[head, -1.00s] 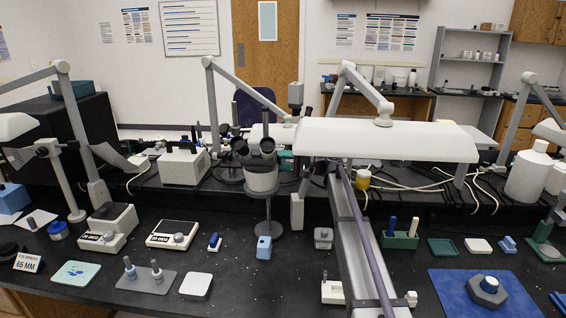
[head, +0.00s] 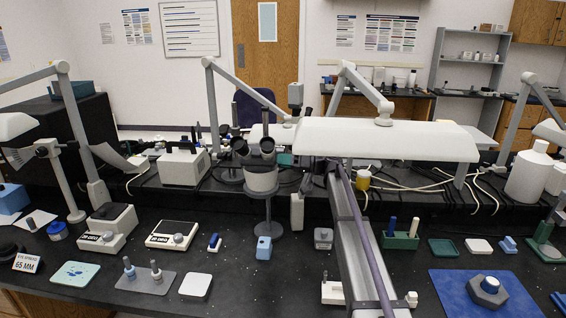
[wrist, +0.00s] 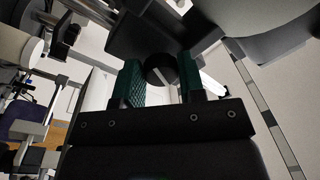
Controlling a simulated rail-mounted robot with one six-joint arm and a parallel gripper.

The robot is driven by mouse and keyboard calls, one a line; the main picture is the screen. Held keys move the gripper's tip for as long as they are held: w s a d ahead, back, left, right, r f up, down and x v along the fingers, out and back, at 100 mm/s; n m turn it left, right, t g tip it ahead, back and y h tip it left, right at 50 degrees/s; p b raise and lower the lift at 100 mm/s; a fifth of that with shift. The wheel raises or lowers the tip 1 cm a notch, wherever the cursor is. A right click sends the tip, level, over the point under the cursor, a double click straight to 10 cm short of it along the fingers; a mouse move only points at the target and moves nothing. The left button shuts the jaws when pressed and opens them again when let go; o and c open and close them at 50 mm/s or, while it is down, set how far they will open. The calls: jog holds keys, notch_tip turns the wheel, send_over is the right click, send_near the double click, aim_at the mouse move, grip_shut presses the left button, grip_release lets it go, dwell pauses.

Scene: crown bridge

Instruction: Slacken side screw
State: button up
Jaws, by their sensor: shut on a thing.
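In the wrist view my gripper (wrist: 159,84) has two green ribbed finger pads, one on each side of a dark round screw knob (wrist: 161,68). The gripper is shut on this knob. A pale slot-like line crosses the knob's face. The knob sits under a dark block (wrist: 150,35), and its far side is hidden. In the head view the far end of my arm reaches under the white lamp hood (head: 390,139). There I cannot make out the fingers or the knob.
A binocular microscope (head: 262,178) stands on a round base just left of my arm. The lamp hood overhangs the arm's end closely. A green rack (head: 400,240), a blue mat (head: 455,300) and a grey tray (head: 145,281) lie on the black bench.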

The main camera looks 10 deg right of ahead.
jog(key=shift+n, duration=0.5)
jog(key=o, duration=0.9)
notch_tip(320, 180, up, 10)
jog(key=p, duration=1)
jog(key=shift+w, duration=0.1)
